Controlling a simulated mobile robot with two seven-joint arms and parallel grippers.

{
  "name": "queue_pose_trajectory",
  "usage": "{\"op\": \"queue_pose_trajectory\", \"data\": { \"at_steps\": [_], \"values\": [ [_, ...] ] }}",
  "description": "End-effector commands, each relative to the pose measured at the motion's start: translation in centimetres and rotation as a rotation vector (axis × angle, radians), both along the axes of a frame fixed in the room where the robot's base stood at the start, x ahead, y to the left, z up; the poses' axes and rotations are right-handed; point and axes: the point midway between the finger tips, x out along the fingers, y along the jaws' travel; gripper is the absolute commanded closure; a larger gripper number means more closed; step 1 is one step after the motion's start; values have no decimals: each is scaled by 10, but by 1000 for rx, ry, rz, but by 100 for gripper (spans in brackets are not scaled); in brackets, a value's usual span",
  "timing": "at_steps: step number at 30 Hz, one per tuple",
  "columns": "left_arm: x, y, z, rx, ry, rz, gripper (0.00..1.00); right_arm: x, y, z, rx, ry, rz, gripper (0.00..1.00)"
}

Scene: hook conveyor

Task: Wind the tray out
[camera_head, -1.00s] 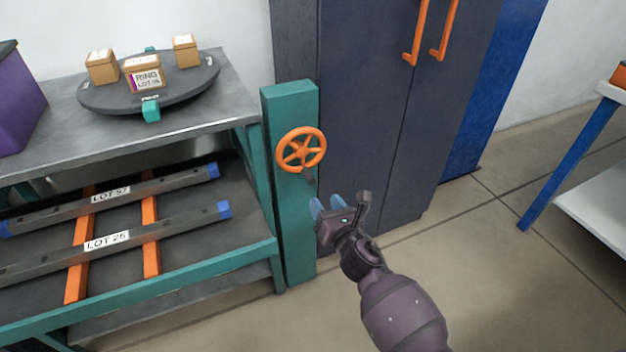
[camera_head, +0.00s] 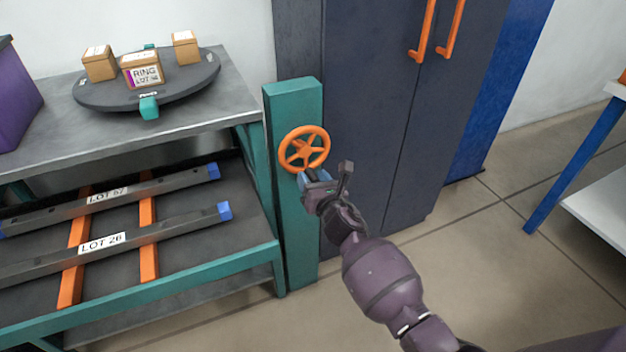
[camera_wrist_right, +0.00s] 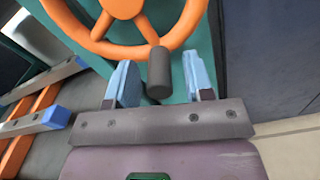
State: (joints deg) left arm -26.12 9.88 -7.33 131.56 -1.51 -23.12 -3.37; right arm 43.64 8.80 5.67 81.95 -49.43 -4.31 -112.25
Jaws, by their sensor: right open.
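An orange spoked handwheel (camera_head: 304,149) is mounted on a teal post (camera_head: 297,230) beside the bench. In the right wrist view the wheel (camera_wrist_right: 125,8) is close, and a dark crank handle (camera_wrist_right: 159,73) sticks out from its lower rim. My right gripper (camera_head: 311,178) is at the wheel's lower edge; in the wrist view its two blue fingers (camera_wrist_right: 158,82) are open, one on each side of the handle, with gaps between. My left gripper is out of view. No tray can be made out for certain; a lower shelf (camera_head: 185,262) holds two labelled bars.
A round dark turntable (camera_head: 190,92) with small boxes stands on the grey bench (camera_head: 50,150). A purple bin (camera_head: 15,100) is at the far left. A dark cabinet (camera_head: 370,110) with orange handles stands behind the post. Open floor (camera_head: 470,260) lies to the right.

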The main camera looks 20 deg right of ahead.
Motion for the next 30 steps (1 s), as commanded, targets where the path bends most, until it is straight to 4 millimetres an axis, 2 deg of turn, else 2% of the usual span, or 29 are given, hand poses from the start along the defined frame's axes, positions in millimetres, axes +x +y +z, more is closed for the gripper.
{"op": "queue_pose_trajectory", "data": {
  "at_steps": [5, 14, 23, 30],
  "values": [
    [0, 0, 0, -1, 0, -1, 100, 0, 0, 0, 0, 0, 0, 54],
    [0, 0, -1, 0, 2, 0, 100, 0, 0, 0, 0, 0, 0, 100],
    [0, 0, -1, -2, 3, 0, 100, 0, -1, 0, -8, 0, 0, 100],
    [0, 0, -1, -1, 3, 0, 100, 0, -6, 1, -86, -3, 0, 100]
  ]
}}
